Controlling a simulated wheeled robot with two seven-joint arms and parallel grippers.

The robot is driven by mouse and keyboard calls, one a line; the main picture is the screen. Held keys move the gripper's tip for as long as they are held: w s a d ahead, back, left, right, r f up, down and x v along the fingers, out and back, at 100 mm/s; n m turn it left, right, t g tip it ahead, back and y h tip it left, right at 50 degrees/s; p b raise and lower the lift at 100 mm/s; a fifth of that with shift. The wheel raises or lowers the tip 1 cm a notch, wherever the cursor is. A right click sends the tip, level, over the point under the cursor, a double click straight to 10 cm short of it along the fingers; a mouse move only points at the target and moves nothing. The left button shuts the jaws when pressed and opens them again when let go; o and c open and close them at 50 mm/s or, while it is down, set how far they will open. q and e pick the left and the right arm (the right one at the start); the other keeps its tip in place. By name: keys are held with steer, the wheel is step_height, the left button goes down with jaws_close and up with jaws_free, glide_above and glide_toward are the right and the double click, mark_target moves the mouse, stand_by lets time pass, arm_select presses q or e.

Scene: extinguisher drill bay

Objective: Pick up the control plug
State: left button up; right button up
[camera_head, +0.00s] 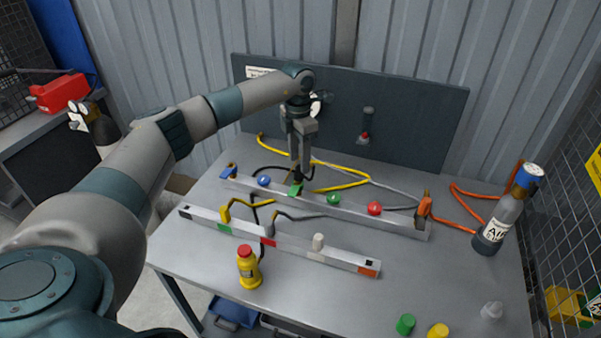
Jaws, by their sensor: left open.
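My left gripper (299,174) reaches down from the left arm over the rear grey rail (350,212), its open fingers just above a green block (296,190) on that rail. I cannot tell whether it touches the block. No part is clearly marked as the control plug. My right gripper is out of view.
Blue, green and red buttons sit along the rear rail, with yellow and grey cables behind. A yellow bottle (248,267) stands at the front. A dark cylinder (500,220) stands at the right. Green (405,324) and yellow (438,331) caps lie at the front right. The right-centre table is clear.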

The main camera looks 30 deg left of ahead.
mark_target(299, 166)
arm_select(q)
steer(key=shift+f+p, duration=0.65)
step_height(299, 166, down, 2)
steer(key=shift+f+p, duration=0.1)
steer(key=shift+p, duration=0.45)
steer(key=shift+f, duration=0.65)
jaws_close()
